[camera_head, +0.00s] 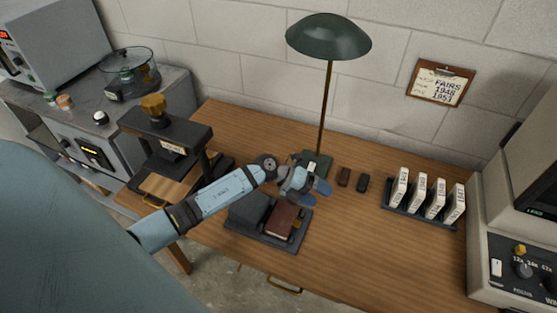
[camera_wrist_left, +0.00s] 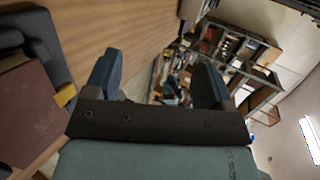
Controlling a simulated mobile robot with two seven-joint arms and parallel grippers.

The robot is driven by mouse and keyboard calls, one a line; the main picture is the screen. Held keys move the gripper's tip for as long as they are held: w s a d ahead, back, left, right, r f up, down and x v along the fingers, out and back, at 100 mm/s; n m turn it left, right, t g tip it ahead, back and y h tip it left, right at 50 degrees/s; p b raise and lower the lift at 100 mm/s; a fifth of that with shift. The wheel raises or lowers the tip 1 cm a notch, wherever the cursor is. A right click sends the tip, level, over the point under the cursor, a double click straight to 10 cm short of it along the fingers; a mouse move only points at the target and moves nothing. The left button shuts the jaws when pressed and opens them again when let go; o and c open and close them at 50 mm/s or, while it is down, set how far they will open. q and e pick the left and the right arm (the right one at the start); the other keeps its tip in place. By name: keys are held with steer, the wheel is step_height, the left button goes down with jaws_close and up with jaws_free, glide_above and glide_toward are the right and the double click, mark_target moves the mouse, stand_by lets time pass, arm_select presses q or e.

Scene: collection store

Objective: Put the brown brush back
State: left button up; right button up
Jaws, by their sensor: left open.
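My right gripper is not in view.
A dark tray (camera_head: 262,240) with a reddish-brown book (camera_head: 283,220) lies below my left gripper. A green lamp (camera_head: 328,40) stands behind. A rack (camera_head: 418,216) of white labelled cards stands right, beside a beige machine (camera_head: 485,230). A black press (camera_head: 165,140) stands left. The front right table is clear.

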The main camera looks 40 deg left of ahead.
arm_select(q)
steer(key=s+d+r+n+t+h, duration=0.2)
steer(key=s+d+r+n+t, duration=0.1)
steer(key=s+d+n+t, duration=0.25)
steer(key=s+a+f+n+y, duration=0.1)
steer(key=s+f+n+y, duration=0.3)
steer(key=s+n, duration=0.4)
steer(key=s+a+f+n+y, duration=0.1)
steer(key=s+f+n+y, duration=0.4)
steer(key=n, duration=1)
steer(key=s+y, duration=0.1)
steer(key=s, duration=0.2)
steer(key=shift+s+n, duration=0.2)
steer(key=shift+n, duration=0.15)
steer(key=shift+r+t, duration=0.1)
steer(key=shift+t, duration=0.15)
